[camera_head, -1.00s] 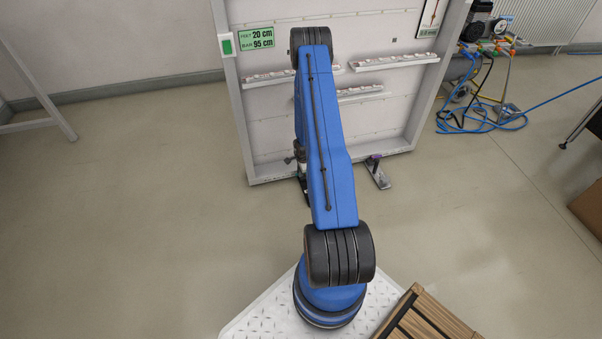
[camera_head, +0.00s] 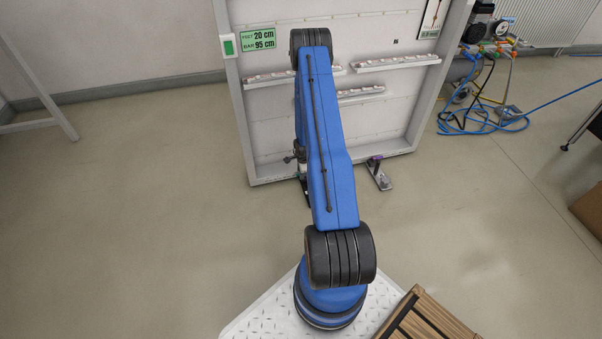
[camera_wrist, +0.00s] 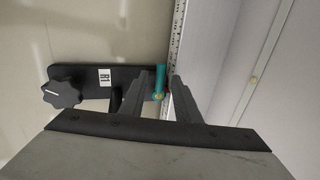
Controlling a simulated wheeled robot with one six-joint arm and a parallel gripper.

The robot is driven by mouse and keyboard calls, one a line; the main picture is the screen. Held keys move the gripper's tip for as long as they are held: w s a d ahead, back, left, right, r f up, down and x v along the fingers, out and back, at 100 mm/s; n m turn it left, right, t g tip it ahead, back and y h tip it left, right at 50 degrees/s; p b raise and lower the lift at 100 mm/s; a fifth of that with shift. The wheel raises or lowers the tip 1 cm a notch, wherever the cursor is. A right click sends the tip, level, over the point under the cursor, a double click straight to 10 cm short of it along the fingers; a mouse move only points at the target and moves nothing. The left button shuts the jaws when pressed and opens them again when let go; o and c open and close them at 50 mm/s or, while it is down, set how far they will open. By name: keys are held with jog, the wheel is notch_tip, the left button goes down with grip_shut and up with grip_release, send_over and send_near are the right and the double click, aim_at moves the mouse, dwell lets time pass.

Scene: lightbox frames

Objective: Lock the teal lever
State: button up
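The teal lever (camera_wrist: 160,78) shows in the wrist view as a short upright bar on the right end of a black bracket (camera_wrist: 125,76), close beside the pale frame edge. My gripper (camera_wrist: 155,86) has its two dark fingers spread apart. In the head view my blue arm hides the lever and most of my gripper.
The bracket carries a black star knob (camera_wrist: 62,94) and a white R1 label (camera_wrist: 105,77). In the head view the large pale lightbox frame (camera_head: 405,115) stands upright, with a second foot bracket (camera_head: 379,174) at its lower right.

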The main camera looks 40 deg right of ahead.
jog(key=shift+r, duration=0.1)
jog(key=v, duration=1.7)
jog(key=shift+r, duration=0.15)
dwell(0.4)
